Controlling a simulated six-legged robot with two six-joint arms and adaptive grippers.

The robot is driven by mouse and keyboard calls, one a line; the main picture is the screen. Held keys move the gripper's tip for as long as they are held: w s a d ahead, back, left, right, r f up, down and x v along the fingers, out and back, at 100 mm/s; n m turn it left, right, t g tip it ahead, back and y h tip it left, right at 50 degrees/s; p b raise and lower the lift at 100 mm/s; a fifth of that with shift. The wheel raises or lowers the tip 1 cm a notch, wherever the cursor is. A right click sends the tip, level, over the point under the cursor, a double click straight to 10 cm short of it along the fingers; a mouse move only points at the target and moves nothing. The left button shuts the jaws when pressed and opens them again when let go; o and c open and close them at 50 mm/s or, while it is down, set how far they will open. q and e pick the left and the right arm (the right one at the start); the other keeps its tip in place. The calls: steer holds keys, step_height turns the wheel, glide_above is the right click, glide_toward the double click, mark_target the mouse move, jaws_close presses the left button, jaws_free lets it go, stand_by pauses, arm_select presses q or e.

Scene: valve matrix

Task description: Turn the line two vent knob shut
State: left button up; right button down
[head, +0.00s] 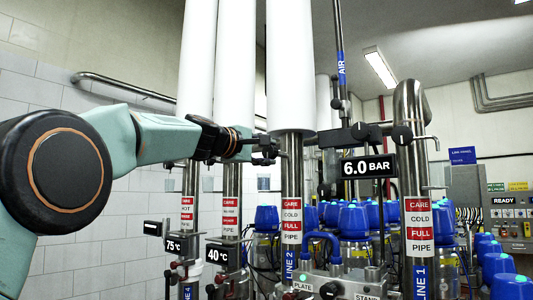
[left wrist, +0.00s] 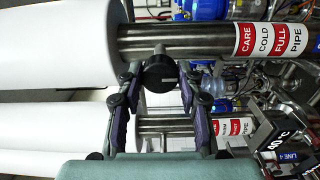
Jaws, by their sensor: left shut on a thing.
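The line two pipe (head: 291,180) is a steel pipe with a white sleeve above, red and white "CARE COLD FULL PIPE" labels and a blue "LINE 2" label. Its vent knob (left wrist: 160,73) is a round black knob with a pale mark line, on the pipe's side in the left wrist view. My left gripper (head: 262,147) reaches the pipe from the left, just below the sleeve. In the left wrist view its two fingers (left wrist: 156,90) stand on either side of the knob and are shut on it. In the head view the fingers partly hide the knob. My right gripper is out of view.
The line one pipe (head: 418,190) stands to the right, with a "6.0 BAR" display (head: 368,167) between. Two more sleeved pipes stand behind my left arm, with 75°C and 40°C displays (head: 217,255). Several blue-capped units (head: 353,222) fill the background.

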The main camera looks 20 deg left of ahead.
arm_select(q)
steer(key=o, duration=0.8)
steer(key=shift+d+f, duration=0.1)
steer(key=shift+f, duration=0.25)
steer(key=o, duration=0.4)
steer(key=shift+s+r, duration=0.2)
steer(key=shift+r, duration=0.05)
steer(key=shift+c, duration=0.2)
steer(key=shift+w, duration=0.15)
steer(key=v, duration=0.7)
steer(key=shift+s, duration=0.3)
